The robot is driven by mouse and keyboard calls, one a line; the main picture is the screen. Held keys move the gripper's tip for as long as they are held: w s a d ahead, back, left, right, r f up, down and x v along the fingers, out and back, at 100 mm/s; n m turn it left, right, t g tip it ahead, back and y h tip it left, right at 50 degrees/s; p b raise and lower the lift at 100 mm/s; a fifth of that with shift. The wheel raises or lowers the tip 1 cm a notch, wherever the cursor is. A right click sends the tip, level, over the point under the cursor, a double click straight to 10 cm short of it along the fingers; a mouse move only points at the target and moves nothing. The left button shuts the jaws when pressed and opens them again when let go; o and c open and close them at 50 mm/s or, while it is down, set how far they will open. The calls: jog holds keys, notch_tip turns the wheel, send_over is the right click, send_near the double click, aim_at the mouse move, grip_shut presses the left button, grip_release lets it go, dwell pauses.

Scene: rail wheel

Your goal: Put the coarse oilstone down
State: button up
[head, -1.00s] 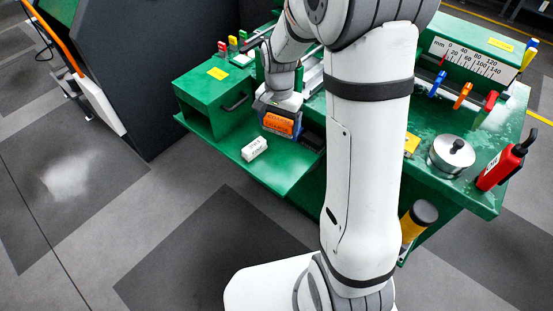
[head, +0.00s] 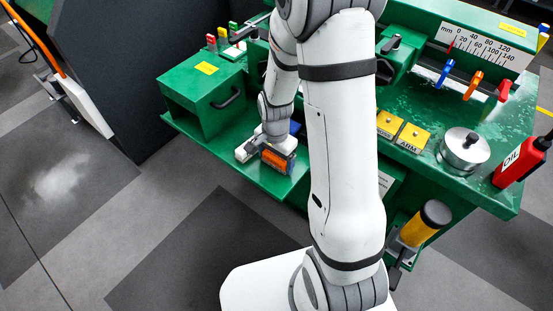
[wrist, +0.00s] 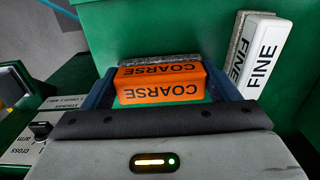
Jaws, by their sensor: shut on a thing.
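The coarse oilstone is an orange block with black COARSE lettering and a grey stone layer; it shows in the head view (head: 278,161) and the wrist view (wrist: 160,90). My gripper (head: 280,150) is shut on it, with a dark blue finger at each end in the wrist view (wrist: 160,80). It is low over the green shelf (head: 228,159); I cannot tell whether the stone touches it. The white fine oilstone (wrist: 262,58) stands beside it, apart, at the right in the wrist view. In the head view it is partly hidden left of my gripper (head: 243,154).
To the right are yellow labelled blocks (head: 411,138), a metal pot (head: 464,150) and a red oil can (head: 520,162). A yellow cylinder (head: 418,229) hangs at the bench front. Some shelf is clear at its front.

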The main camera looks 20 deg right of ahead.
aim_at(276, 157)
jog(key=shift+f, duration=0.4)
jog(key=shift+f, duration=0.25)
jog(key=o, duration=0.9)
jog(key=shift+r, duration=0.1)
jog(key=shift+o, duration=0.2)
jog(key=shift+r, duration=0.15)
notch_tip(276, 157, up, 12)
jog(key=p, duration=0.1)
jog(key=s+r+n+t, duration=0.2)
jog(key=s+r+n, duration=0.9)
jog(key=s+r, duration=0.1)
jog(key=shift+s+d, duration=0.2)
jog(key=shift+s, duration=0.65)
